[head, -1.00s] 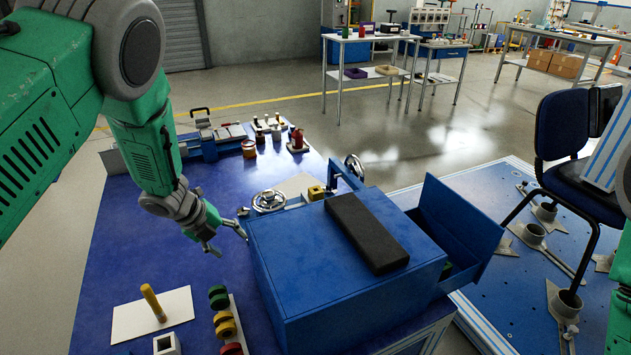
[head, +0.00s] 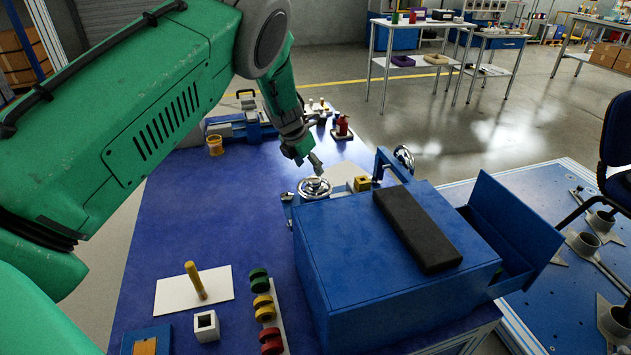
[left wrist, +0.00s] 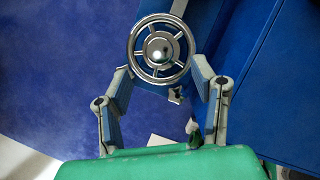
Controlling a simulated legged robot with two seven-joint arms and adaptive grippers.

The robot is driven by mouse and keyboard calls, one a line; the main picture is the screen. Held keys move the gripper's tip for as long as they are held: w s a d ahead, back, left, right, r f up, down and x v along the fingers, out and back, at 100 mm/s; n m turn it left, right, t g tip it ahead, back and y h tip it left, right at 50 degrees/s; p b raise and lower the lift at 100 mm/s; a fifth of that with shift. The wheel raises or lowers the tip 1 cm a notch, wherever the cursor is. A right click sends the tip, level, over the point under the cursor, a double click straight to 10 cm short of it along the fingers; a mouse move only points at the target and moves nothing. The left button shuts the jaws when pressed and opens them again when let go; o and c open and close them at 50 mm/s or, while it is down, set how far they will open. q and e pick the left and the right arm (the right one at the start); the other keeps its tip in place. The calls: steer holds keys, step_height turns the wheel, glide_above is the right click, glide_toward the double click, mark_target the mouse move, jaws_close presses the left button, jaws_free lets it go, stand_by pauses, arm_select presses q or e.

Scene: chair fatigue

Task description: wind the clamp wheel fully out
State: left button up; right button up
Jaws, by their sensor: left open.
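A silver spoked handwheel (head: 314,188) lies flat at the far left corner of the blue box. A second silver wheel (head: 404,157) stands upright on a blue clamp frame (head: 382,165), near a yellow block (head: 362,184). My left gripper (head: 309,163) is open and empty, just above the flat wheel. In the left wrist view the spoked wheel (left wrist: 160,20) lies ahead of the open left gripper (left wrist: 163,80), roughly centred between its fingertips. I cannot tell whether they touch. My right gripper is not in view.
The blue box (head: 345,245) bears a black pad (head: 417,229) and has an open drawer (head: 512,225) at right. A yellow peg (head: 196,281) on a white plate and coloured rings (head: 262,308) are in front.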

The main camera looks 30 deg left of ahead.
mark_target(314, 179)
arm_select(q)
steer(key=b+x, duration=0.1)
steer(key=x, duration=0.5)
steer(key=shift+a+f, duration=0.1)
steer(key=c, duration=1.1)
